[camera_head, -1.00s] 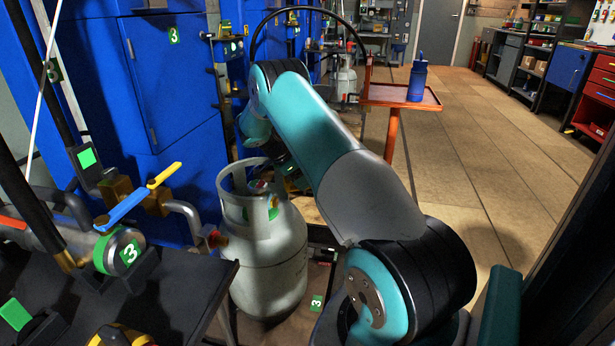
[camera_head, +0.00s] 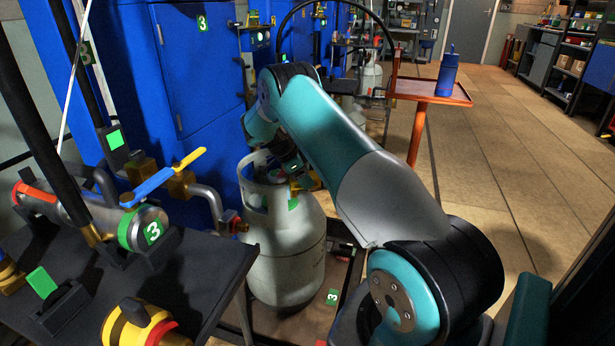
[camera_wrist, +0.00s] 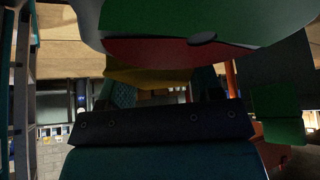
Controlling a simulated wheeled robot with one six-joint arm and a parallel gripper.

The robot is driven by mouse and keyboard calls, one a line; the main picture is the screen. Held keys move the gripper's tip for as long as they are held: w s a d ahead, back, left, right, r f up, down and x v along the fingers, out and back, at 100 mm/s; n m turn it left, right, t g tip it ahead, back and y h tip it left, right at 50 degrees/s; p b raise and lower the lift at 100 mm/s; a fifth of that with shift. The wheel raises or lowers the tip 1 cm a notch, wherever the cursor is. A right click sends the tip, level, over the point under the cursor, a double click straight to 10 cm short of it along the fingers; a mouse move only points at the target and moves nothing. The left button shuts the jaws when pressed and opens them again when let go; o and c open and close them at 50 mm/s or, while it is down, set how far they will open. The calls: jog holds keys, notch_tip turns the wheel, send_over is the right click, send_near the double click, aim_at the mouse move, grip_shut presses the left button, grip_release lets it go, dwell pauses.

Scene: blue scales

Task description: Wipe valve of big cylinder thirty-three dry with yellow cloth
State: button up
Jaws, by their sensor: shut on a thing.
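A big grey-white gas cylinder (camera_head: 287,262) stands upright on a low platform in the head view, with a collar around its top. A green tag numbered 3 (camera_head: 333,296) is beside its foot. Its valve is mostly hidden by the collar and my arm. My arm reaches over to the collar, and my gripper (camera_wrist: 160,92) is largely hidden there. In the dark wrist view my gripper is shut on a yellow cloth (camera_wrist: 150,77).
A black bench (camera_head: 205,265) with pipes, a blue-and-yellow lever valve (camera_head: 165,178) and a yellow-red fitting (camera_head: 140,328) is at left. Blue cabinets (camera_head: 195,75) stand behind the cylinder. An orange stand (camera_head: 415,140) bears a blue bottle (camera_head: 447,75). The floor at right is clear.

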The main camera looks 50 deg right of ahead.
jog(key=shift+a+f, duration=0.15)
jog(key=shift+f, duration=0.1)
dwell(0.6)
jog(key=shift+s+d, duration=0.45)
jog(key=shift+d, duration=0.15)
jog(key=shift+w+a, duration=0.1)
jog(key=shift+w+a+r, duration=0.2)
jog(key=shift+w+a, duration=0.3)
jog(key=shift+a, duration=0.05)
jog(key=shift+w+a+r, duration=0.1)
jog(key=shift+r+p, duration=0.75)
jog(key=shift+r, duration=0.3)
jog(key=s+d+r+p, duration=0.1)
jog(key=s+d, duration=0.3)
jog(key=s, duration=0.5)
jog(key=shift+s+r, duration=0.25)
jog(key=shift+r, duration=0.6)
